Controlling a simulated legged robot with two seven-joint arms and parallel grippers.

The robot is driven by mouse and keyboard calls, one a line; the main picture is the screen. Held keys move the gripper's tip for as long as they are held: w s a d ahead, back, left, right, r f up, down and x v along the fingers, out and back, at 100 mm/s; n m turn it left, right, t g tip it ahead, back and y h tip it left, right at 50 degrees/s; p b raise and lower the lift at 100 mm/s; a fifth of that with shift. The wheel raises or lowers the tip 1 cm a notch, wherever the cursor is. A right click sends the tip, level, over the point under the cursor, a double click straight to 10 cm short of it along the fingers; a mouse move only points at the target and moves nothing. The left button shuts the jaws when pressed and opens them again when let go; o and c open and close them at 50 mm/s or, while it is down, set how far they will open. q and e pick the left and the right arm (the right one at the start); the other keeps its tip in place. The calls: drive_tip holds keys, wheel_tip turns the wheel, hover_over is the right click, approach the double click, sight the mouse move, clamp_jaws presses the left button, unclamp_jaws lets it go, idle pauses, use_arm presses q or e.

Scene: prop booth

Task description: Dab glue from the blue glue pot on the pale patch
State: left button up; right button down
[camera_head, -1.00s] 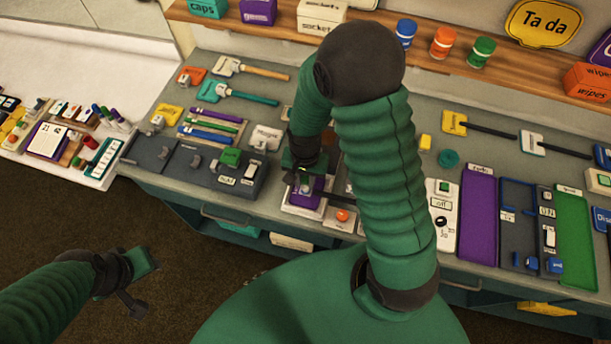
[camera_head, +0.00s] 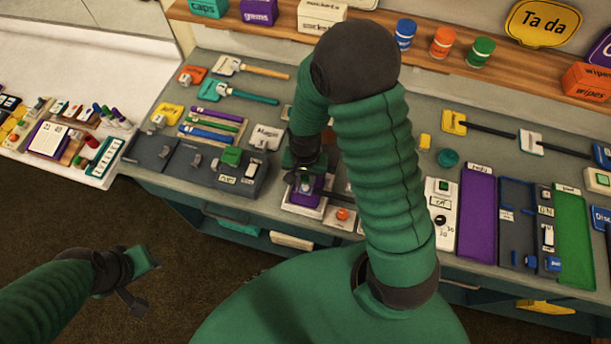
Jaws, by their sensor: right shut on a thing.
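My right gripper (camera_head: 303,178) reaches down to a small purple block (camera_head: 306,192) on a pale base at the front edge of the counter. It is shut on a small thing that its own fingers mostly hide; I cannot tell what. A blue pot with a pale band (camera_head: 405,34) stands on the back shelf, far from both grippers; I cannot tell whether it holds glue. I cannot pick out the pale patch for certain. My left gripper (camera_head: 146,283) is open and empty over the floor, in front of the counter.
An orange pot (camera_head: 444,42) and a green pot (camera_head: 481,51) stand beside the blue one on the wooden shelf (camera_head: 540,76). Brushes, pens and a grey switch panel (camera_head: 190,165) lie left of my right gripper. Purple (camera_head: 477,215) and green (camera_head: 573,240) panels lie right.

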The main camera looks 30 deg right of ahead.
drive_tip(key=shift+w+d, duration=0.1)
drive_tip(key=shift+w+d, duration=0.2)
drive_tip(key=shift+d, duration=0.1)
drive_tip(key=shift+a, duration=0.1)
drive_tip(key=shift+s+a+p, duration=0.3)
drive_tip(key=shift+w+d, duration=0.2)
idle(0.3)
wheel_tip(320, 180, up, 7)
drive_tip(key=p, duration=0.6)
drive_tip(key=shift+r+p, duration=0.1)
drive_tip(key=shift+p, duration=0.3)
